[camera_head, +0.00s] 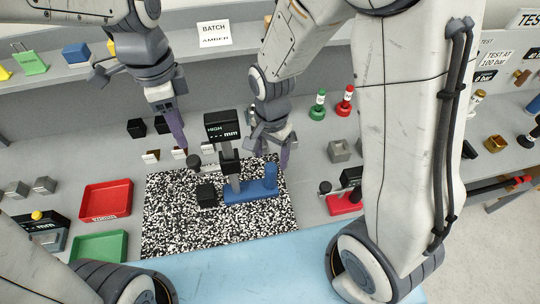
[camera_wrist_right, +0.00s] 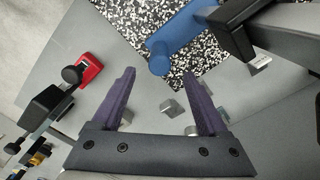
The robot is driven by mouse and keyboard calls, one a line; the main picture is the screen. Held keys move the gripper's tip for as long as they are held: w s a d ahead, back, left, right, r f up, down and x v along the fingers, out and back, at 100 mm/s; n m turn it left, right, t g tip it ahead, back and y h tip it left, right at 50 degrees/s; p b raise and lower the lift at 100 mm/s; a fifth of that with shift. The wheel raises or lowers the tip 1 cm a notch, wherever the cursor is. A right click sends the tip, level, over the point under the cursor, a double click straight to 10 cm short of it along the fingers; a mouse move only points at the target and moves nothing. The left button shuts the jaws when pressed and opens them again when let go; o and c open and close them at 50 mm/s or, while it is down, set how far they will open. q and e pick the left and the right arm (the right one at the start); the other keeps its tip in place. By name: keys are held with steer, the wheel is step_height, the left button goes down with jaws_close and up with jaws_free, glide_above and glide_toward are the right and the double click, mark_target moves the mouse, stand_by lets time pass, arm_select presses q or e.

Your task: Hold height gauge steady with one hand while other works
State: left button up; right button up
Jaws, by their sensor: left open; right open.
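The height gauge has a blue base (camera_head: 250,191) on a speckled black-and-white mat (camera_head: 175,230), with an upright column and a black display (camera_head: 222,125) reading "HIGH" and "mm". My right gripper (camera_head: 270,152) is open just behind the base's right end. In the right wrist view the blue base (camera_wrist_right: 180,38) has its rounded end in front of the open fingertips (camera_wrist_right: 159,75), with nothing between the fingers. My left gripper (camera_head: 176,130) is open and empty, above the back edge of the mat, left of the display; its second finger is hard to make out.
A second gauge with a red base (camera_head: 345,202) stands right of the mat. A red tray (camera_head: 105,200) and a green tray (camera_head: 99,245) lie left. The mat's front is clear.

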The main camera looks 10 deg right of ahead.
mark_target(271, 174)
step_height(271, 174, down, 9)
stand_by(0.3)
jaws_close()
stand_by(1.4)
arm_select(q)
steer(key=o, duration=0.4)
steer(key=shift+c, duration=0.2)
